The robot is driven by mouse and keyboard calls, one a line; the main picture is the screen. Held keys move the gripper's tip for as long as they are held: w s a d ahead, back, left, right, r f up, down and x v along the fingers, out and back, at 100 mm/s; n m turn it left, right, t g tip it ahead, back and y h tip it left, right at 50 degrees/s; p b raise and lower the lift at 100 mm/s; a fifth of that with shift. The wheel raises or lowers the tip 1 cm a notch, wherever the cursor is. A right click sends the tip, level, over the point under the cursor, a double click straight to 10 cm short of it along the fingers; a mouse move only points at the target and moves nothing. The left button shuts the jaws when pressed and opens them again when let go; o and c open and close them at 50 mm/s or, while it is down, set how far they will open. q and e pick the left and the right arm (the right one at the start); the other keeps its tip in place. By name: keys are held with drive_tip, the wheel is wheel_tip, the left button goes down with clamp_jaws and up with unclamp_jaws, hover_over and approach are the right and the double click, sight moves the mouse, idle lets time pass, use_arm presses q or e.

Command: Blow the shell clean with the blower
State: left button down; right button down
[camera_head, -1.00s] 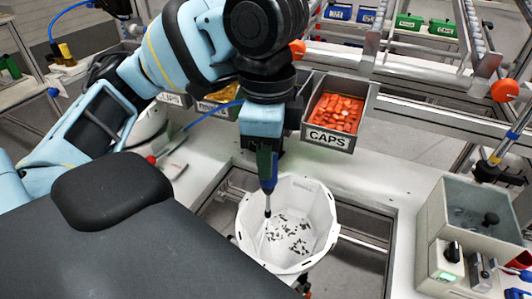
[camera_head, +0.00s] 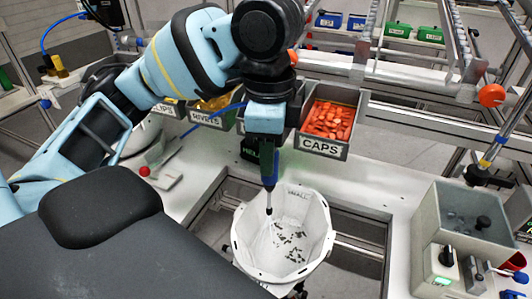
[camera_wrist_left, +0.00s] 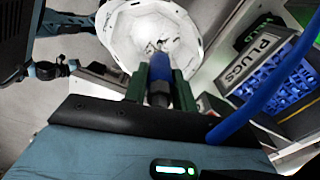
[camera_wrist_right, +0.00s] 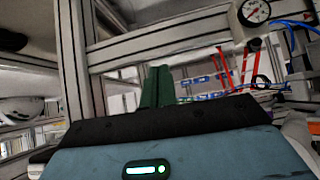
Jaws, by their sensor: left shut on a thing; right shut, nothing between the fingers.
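The white helmet shell (camera_head: 318,235) sits open side up in the opening of the bench, with several dark specks (camera_head: 290,240) on its inner floor. The nozzle points down into the shell. The left wrist view shows the blower (camera_wrist_left: 159,75) between the green fingers, with the shell (camera_wrist_left: 125,35) beyond it. My right gripper (camera_wrist_right: 156,88) is shut and empty in the right wrist view, away from the shell.
A blue hose (camera_wrist_left: 255,95) runs near the left gripper. Bench top (camera_head: 370,185) right of the bins is bare.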

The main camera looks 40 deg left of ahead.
use_arm(q)
drive_tip(key=shift+w+a, duration=0.2)
drive_tip(key=shift+w, duration=0.5)
idle(0.5)
drive_tip(key=shift+w+a, duration=0.2)
drive_tip(key=shift+w, duration=0.7)
drive_tip(key=shift+w+a, duration=0.2)
drive_tip(key=shift+w, duration=0.9)
